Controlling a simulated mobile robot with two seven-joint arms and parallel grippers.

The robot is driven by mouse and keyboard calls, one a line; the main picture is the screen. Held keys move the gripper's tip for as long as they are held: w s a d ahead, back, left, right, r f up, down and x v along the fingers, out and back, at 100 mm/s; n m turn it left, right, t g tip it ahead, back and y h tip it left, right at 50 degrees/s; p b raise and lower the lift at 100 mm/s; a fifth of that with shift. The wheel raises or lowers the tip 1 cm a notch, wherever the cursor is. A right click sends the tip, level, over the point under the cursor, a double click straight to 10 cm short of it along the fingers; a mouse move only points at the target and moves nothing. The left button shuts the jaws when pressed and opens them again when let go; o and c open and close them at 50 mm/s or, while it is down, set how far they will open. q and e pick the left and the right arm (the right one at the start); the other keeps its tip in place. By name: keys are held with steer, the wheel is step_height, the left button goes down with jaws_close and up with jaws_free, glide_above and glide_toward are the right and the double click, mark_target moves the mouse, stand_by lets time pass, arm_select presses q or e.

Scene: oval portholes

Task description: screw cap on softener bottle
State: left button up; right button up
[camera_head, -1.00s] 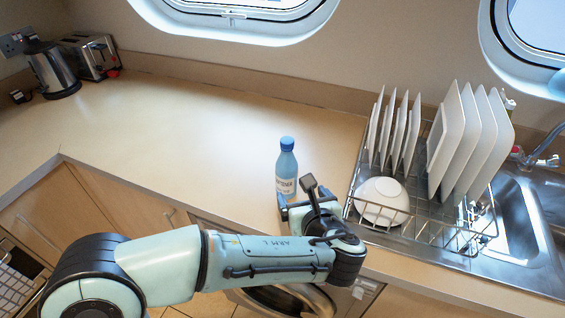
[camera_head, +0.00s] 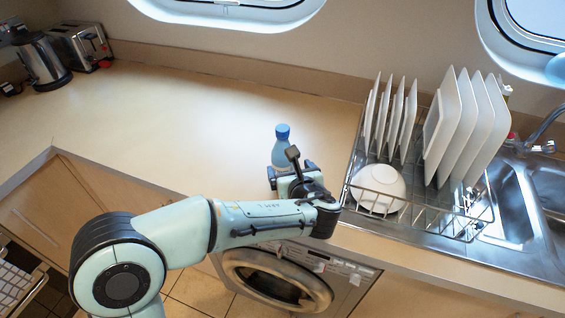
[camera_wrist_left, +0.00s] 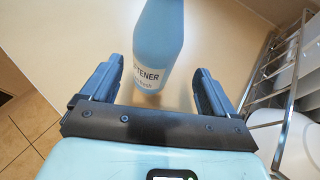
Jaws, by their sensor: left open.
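The blue softener bottle (camera_head: 281,150) stands upright on the worktop, left of the dish rack. A darker blue cap (camera_head: 283,131) is on its top; I cannot tell whether it is screwed tight. My left gripper (camera_head: 285,178) is at the near side of the bottle, low down, and hides its lower part in the head view. In the left wrist view the bottle (camera_wrist_left: 158,45) stands just ahead, in line with the gap between the fingers of my left gripper (camera_wrist_left: 157,88). The fingers are apart and do not touch the bottle. My right gripper is not in view.
A wire dish rack (camera_head: 408,205) with several white plates (camera_head: 465,125) and a white bowl (camera_head: 378,188) stands close on the right, beside the sink (camera_head: 515,205). A kettle (camera_head: 42,62) and toaster (camera_head: 80,46) are far left. The worktop (camera_head: 170,125) between is clear.

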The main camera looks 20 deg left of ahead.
mark_target(285, 165)
arm_select(q)
steer(key=shift+w+a+f, duration=0.15)
steer(key=shift+w+a, duration=0.1)
steer(key=x, duration=0.5)
steer(key=shift+a, duration=0.35)
steer(key=c, duration=1.5)
steer(key=shift+r, duration=0.3)
step_height(285, 165, up, 20)
steer(key=p, duration=0.5)
steer(key=shift+f, duration=0.1)
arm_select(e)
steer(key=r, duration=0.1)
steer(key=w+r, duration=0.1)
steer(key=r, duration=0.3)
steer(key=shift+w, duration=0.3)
